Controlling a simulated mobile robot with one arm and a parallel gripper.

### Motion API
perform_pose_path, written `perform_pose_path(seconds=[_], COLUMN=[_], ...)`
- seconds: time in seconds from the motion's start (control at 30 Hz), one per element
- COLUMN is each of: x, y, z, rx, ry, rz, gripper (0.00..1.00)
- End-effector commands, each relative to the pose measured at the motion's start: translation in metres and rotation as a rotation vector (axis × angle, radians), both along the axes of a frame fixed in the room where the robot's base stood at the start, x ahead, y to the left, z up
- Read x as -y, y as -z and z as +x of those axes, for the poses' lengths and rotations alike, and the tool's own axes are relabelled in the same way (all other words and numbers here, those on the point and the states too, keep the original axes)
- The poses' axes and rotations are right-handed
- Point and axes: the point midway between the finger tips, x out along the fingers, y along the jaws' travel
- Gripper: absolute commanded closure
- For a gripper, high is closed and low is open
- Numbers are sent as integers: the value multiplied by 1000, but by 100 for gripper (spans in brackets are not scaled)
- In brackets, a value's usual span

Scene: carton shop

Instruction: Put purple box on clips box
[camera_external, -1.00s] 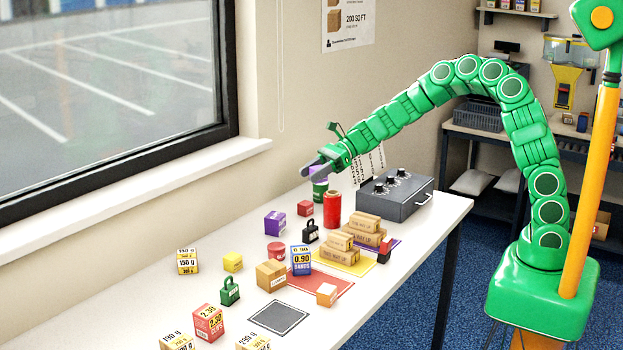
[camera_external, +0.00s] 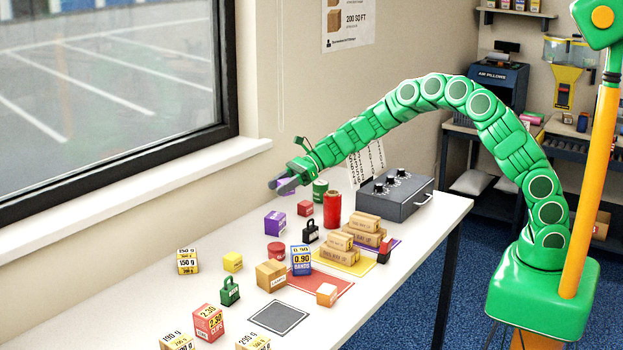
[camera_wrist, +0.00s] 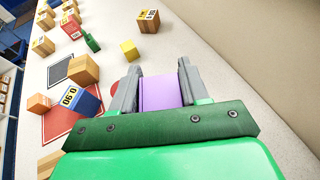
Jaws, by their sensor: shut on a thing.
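My gripper (camera_external: 284,184) is shut on a light purple box (camera_wrist: 160,93), held between the two grey fingers in the wrist view (camera_wrist: 158,72). In the external view the fingers mostly hide this box, high over the back of the table. The clips box (camera_external: 208,322) is red with a yellow "2.30" label and stands at the front left of the table, well away from my gripper. A red box with a yellow label, apparently the same one, shows at the upper left of the wrist view (camera_wrist: 71,27). Nothing is visible on its top.
A darker purple box (camera_external: 275,222) stands on the table below my gripper. A yellow cube (camera_external: 232,262), green padlock shape (camera_external: 229,292), blue bands box (camera_external: 301,261) and labelled boxes (camera_external: 187,262) stand nearby. The window wall (camera_external: 262,150) borders the table.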

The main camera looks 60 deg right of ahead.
Motion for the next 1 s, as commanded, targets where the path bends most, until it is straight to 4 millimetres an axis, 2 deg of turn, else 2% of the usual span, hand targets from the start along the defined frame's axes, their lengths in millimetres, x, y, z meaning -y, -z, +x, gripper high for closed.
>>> perform_pose_path(seconds=[0.23, 0.43, 0.77, 1.0], x=[-7, -10, -12, -12], y=[25, 36, 47, 75], z=[17, 29, 36, 36], rx=[-3, 2, -1, -1], ry=[-2, -1, 0, -1], rz=[0, 0, 0, 1], gripper=[87, 87, 87, 87])
